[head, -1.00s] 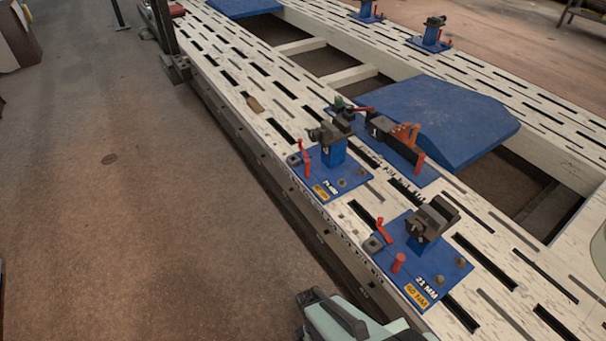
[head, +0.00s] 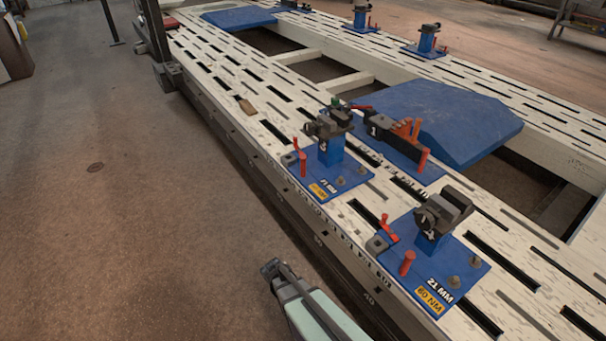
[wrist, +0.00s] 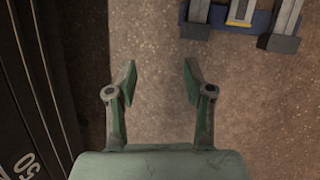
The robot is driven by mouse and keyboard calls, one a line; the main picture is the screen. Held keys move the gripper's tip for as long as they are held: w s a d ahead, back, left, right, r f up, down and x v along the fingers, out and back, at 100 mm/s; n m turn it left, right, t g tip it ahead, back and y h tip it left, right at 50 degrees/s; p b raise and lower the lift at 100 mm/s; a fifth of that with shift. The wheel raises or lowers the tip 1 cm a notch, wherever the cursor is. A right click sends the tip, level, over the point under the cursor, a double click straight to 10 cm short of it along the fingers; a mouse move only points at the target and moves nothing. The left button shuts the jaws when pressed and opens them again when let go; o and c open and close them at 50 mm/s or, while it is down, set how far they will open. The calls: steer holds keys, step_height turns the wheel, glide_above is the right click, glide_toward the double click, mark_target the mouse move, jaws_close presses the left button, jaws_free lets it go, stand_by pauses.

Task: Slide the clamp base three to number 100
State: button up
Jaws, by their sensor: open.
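Clamp base three (head: 322,182) is a blue plate with a blue post and a dark clamp head marked 3. It sits on the near rail of the slotted white frame (head: 215,75), with a red lever at its left. A scale with numbers runs along the rail's side (head: 320,241); most are too small to read, and 100 cannot be made out. My gripper (head: 274,270) is in front of the rail, over the floor, apart from the clamp base. In the wrist view my gripper (wrist: 160,78) is open and empty, with only floor between its fingers.
Another clamp base (head: 430,258) marked 4 stands to the right on the same rail. A clamp marked 1 (head: 395,140) and a blue panel (head: 445,115) lie behind. A small brown block (head: 246,106) lies on the rail to the left.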

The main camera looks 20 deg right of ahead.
steer(key=w+d+n+t+h+b, duration=0.2)
steer(key=w+b, duration=0.2)
steer(key=w, duration=0.6)
steer(key=w+d+n+t+h+b, duration=0.1)
steer(key=w+n+h+b, duration=0.15)
steer(key=w, duration=0.75)
steer(key=n+t+h+b, duration=0.65)
steer(key=n+h, duration=0.25)
steer(key=n, duration=0.5)
glide_toward(303, 158)
steer(key=b+x, duration=0.1)
steer(key=x, duration=0.2)
steer(key=f+b+x, duration=0.1)
steer(key=b+x, duration=0.1)
steer(key=x, duration=0.2)
steer(key=b+x, duration=0.1)
steer(key=x, duration=0.2)
steer(key=shift+w+d+f+b, duration=0.15)
steer(key=shift+w+d+b, duration=0.05)
steer(key=shift+w+b, duration=0.25)
jaws_close()
